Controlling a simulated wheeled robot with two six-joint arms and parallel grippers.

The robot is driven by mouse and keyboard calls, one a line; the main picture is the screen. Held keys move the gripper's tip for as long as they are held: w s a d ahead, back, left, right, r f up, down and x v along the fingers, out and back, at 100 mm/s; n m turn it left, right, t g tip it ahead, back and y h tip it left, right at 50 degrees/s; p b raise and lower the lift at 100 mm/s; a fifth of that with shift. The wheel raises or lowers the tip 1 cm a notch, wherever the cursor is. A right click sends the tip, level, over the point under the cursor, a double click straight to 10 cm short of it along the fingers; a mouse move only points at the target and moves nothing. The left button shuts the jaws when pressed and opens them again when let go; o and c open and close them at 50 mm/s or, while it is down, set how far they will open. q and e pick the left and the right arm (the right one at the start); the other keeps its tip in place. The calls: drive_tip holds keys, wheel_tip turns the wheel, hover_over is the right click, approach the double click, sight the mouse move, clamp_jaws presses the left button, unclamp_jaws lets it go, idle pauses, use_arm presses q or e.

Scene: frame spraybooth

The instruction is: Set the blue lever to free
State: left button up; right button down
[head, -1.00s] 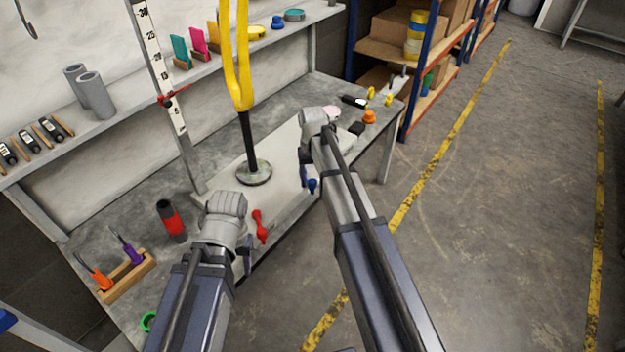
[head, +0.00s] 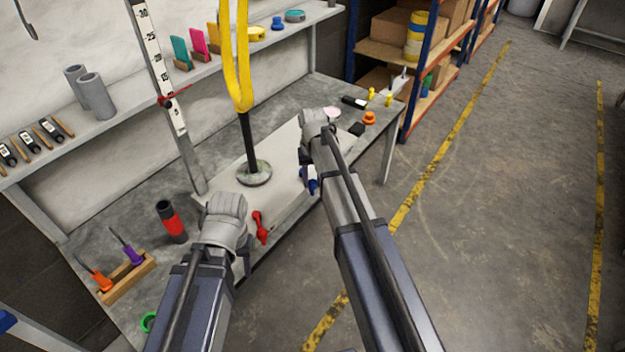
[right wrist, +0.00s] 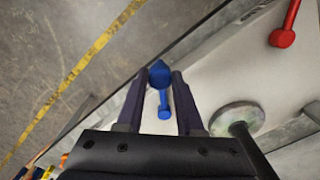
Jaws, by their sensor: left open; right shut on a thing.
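The blue lever (head: 313,187) is at the front edge of the pale plate (head: 286,208) on the bench. In the right wrist view the blue lever (right wrist: 164,108) has a wide, pointed end between the fingers and a thin arm running to a round end nearer the palm. My right gripper (right wrist: 160,76) is shut on the blue lever; in the head view its fingers (head: 305,176) partly hide it. My left gripper (head: 245,262) is open and empty by the bench's front edge, near the red lever (head: 260,228). I see no position labels by the blue lever.
A round metal foot (head: 254,174) with a dark post and yellow loop stands on the plate. A red-and-black cylinder (head: 171,222) and a wooden tool holder (head: 128,279) are at left. An orange knob (head: 369,118) lies at the far end. The floor at right is clear.

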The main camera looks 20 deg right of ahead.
drive_tip(key=shift+d, duration=0.1)
idle(0.6)
drive_tip(key=w+d+n, duration=0.7)
drive_tip(key=d+n, duration=0.2)
drive_tip(key=n, duration=0.5)
drive_tip(key=shift+w+d, duration=0.2)
drive_tip(key=shift+w, duration=0.15)
idle(0.5)
drive_tip(key=c, duration=0.5)
unclamp_jaws()
drive_tip(key=shift+r, duration=0.15)
wheel_tip(320, 180, up, 8)
drive_tip(key=p, duration=0.8)
drive_tip(key=shift+f, duration=0.2)
